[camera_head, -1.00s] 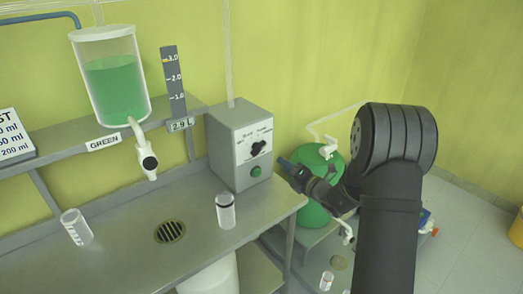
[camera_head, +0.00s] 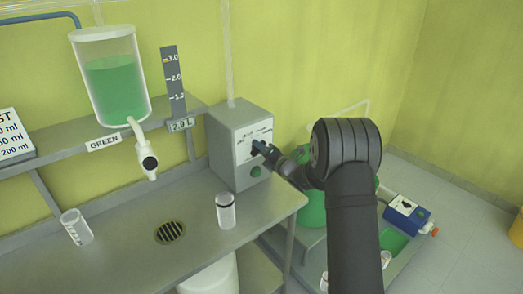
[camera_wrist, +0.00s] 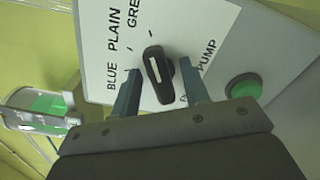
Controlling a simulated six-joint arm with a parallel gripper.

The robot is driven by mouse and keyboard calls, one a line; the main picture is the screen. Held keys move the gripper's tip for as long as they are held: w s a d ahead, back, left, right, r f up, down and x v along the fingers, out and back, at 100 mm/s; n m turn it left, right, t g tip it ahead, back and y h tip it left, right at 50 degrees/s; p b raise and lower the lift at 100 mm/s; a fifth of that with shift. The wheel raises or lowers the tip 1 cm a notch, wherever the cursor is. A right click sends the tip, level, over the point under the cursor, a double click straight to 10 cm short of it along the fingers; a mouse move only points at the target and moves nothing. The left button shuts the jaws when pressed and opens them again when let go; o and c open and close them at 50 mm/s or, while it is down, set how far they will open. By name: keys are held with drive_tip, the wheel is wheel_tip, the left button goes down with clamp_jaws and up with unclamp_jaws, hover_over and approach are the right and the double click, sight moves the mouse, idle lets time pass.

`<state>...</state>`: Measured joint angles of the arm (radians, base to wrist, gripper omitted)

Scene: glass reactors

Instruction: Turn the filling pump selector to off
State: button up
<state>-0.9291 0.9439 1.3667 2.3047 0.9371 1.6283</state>
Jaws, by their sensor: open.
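The selector is a black knob (camera_wrist: 158,78) with a white pointer line, on the white label plate (camera_wrist: 90,40) of a grey box (camera_head: 224,150). In the wrist view the plate reads BLUE, PLAIN, GRE and PUMP; the rest is cut off or hidden. The pointer's exact setting cannot be told. My gripper (camera_wrist: 162,84) is open, with one finger on each side of the knob and visible gaps between.
A green button (camera_wrist: 243,89) is close to the right finger; it also shows in the head view (camera_head: 255,171). A clear cup (camera_head: 226,212) stands on the metal bench before the box. A tank of green liquid (camera_head: 116,82) is at upper left.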

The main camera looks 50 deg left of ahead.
drive_tip(key=shift+c, duration=0.2)
drive_tip(key=c, duration=0.7)
drive_tip(key=shift+n, duration=0.4)
drive_tip(key=n, duration=2.3)
drive_tip(key=shift+s, duration=0.3)
